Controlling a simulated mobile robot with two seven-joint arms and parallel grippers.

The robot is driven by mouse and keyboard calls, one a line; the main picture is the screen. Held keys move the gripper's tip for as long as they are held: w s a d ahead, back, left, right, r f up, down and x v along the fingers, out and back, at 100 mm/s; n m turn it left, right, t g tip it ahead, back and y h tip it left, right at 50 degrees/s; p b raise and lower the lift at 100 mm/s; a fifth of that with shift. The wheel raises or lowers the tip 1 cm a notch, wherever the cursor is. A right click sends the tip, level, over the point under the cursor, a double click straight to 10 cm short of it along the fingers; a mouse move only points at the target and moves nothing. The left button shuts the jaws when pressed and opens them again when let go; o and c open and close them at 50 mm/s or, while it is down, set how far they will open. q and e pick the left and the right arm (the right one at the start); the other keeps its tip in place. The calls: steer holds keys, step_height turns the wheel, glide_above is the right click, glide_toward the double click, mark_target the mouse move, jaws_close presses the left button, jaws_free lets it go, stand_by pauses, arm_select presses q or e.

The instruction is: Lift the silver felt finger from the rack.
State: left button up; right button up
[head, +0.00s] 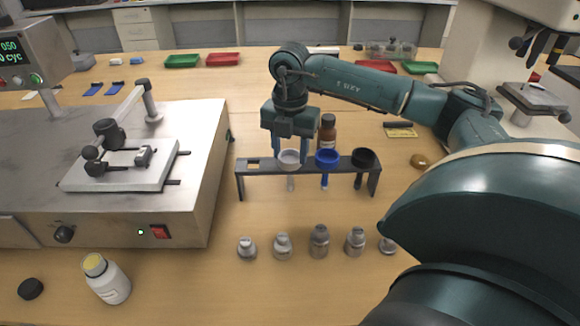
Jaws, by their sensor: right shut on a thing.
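A dark rack (308,168) stands on the wooden table in the middle. The silver felt finger (290,159), with a round pale top and a thin stem, is at the rack's left part, beside an empty square slot. My right gripper (290,150) points down over the rack and is shut on the silver finger's top. The stem shows below the rack bar, so the finger appears to be still at its slot. A blue finger (327,157) and a black finger (363,158) sit in the rack to the right. My left gripper is not in view.
A steel testing machine (190,200) fills the left. Several small metal weights (319,240) stand in front of the rack. A brown bottle (327,132) is close behind it. A white bottle (106,279) stands at the front left. Red and green trays lie at the back.

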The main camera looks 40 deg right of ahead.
mark_target(290, 161)
steer(key=shift+c, duration=0.5)
steer(key=shift+r, duration=0.1)
steer(key=shift+r, duration=0.6)
arm_select(q)
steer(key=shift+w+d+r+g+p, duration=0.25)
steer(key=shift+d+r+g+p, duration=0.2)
steer(key=shift+p, duration=1.65)
arm_select(e)
step_height(290, 161, up, 17)
steer(key=shift+f, duration=0.15)
